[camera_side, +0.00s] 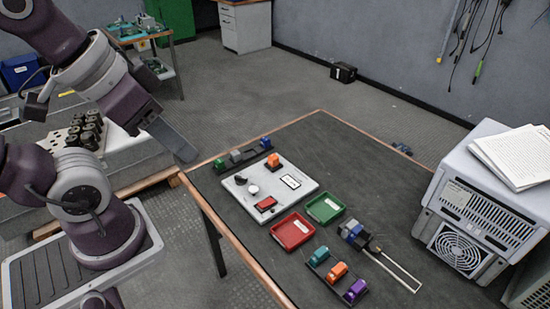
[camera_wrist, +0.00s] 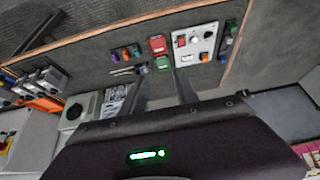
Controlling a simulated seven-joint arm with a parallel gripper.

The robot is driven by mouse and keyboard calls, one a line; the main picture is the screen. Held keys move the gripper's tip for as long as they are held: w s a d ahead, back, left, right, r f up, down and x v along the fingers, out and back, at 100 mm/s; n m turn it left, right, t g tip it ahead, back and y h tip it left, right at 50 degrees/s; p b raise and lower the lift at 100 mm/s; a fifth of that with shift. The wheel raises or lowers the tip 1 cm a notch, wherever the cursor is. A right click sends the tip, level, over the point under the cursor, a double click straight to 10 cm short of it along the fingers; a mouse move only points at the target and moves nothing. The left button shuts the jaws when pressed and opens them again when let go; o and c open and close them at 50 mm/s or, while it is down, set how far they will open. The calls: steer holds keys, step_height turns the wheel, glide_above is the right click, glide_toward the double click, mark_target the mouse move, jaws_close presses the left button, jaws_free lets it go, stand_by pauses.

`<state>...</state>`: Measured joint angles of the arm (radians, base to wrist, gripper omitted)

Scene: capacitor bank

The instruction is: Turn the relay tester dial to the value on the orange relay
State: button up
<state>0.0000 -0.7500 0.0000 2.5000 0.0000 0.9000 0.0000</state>
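The light grey relay tester panel (camera_side: 233,186) lies on the dark table and also shows in the wrist view (camera_wrist: 194,50). It has a black knob (camera_side: 241,180), a small white round part (camera_side: 253,190), a white label or display (camera_side: 290,181) and a red part (camera_side: 267,204). An orange relay (camera_side: 273,160) stands at its far corner. Another orange block (camera_side: 337,271) sits in the near rack. No value or dial setting is legible. My gripper (camera_wrist: 161,78) is open and empty in the wrist view, raised well away from the panel.
Red (camera_side: 292,232) and green (camera_side: 325,208) trays lie beside the panel. A rack behind it holds several blocks (camera_side: 236,156). A blue-grey device (camera_side: 355,234) sits near the trays. A large grey box with a fan (camera_side: 478,195) fills the table's right side.

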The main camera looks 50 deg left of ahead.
steer(key=shift+c, duration=0.4)
steer(key=m+g, duration=0.5)
steer(key=m, duration=0.6)
glide_above(241, 177)
steer(key=d, duration=0.1)
step_height(241, 177, down, 28)
steer(key=r, duration=0.1)
steer(key=shift+m+g, duration=0.3)
steer(key=shift+m, duration=0.2)
steer(key=f, duration=0.7)
steer(key=a+f, duration=0.1)
steer(key=f, duration=0.3)
jaws_close()
